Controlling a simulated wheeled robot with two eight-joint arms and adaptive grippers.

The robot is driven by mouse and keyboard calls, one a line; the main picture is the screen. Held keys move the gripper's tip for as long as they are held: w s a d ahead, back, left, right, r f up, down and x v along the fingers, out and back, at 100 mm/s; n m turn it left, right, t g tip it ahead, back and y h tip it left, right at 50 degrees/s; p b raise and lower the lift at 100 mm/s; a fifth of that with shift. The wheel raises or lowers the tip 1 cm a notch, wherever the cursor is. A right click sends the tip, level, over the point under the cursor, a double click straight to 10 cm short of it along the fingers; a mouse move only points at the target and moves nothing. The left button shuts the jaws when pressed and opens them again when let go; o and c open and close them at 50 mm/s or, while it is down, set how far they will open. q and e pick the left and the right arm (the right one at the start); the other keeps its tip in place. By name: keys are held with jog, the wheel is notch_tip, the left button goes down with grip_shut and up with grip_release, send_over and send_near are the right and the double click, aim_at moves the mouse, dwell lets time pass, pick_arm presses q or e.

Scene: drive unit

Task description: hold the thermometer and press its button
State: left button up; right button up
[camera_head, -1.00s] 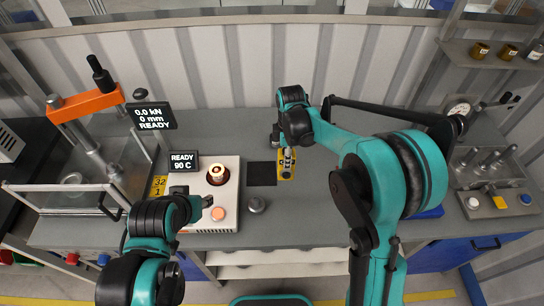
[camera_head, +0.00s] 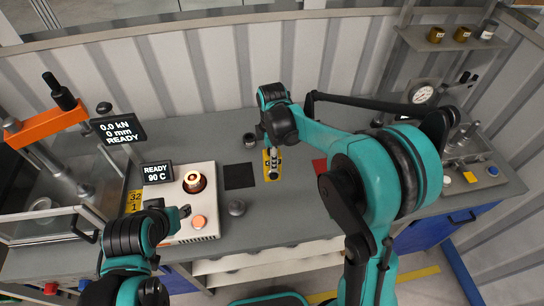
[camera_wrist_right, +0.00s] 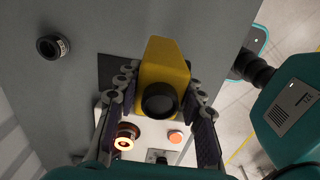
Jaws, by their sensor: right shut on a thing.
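The yellow thermometer (camera_head: 266,164) with a round black part is between the fingers of my right gripper (camera_head: 272,155) in the head view. In the right wrist view the thermometer (camera_wrist_right: 165,62) is large, with a finger of my right gripper (camera_wrist_right: 160,90) on each side. Whether it touches the bench I cannot tell. Its button is not clearly visible. My left gripper (camera_head: 183,212) is at the front of the white heater, left of its orange button (camera_head: 198,222); its opening is too small to judge.
The white heater (camera_head: 208,178) has a glowing round part (camera_head: 194,182) and a "READY 90 C" display (camera_head: 158,172). A black mat (camera_head: 238,176) lies beside it. A dark cup (camera_head: 249,140) and a grey knob (camera_head: 236,208) stand nearby. An orange press (camera_head: 45,128) is at left.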

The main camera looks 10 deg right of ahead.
aim_at(272, 174)
pick_arm(q)
notch_tip(272, 174, down, 8)
jog(key=b, duration=0.7)
jog(key=shift+b, duration=0.3)
pick_arm(e)
jog(key=shift+f, duration=5.05)
pick_arm(q)
jog(key=shift+r, duration=0.1)
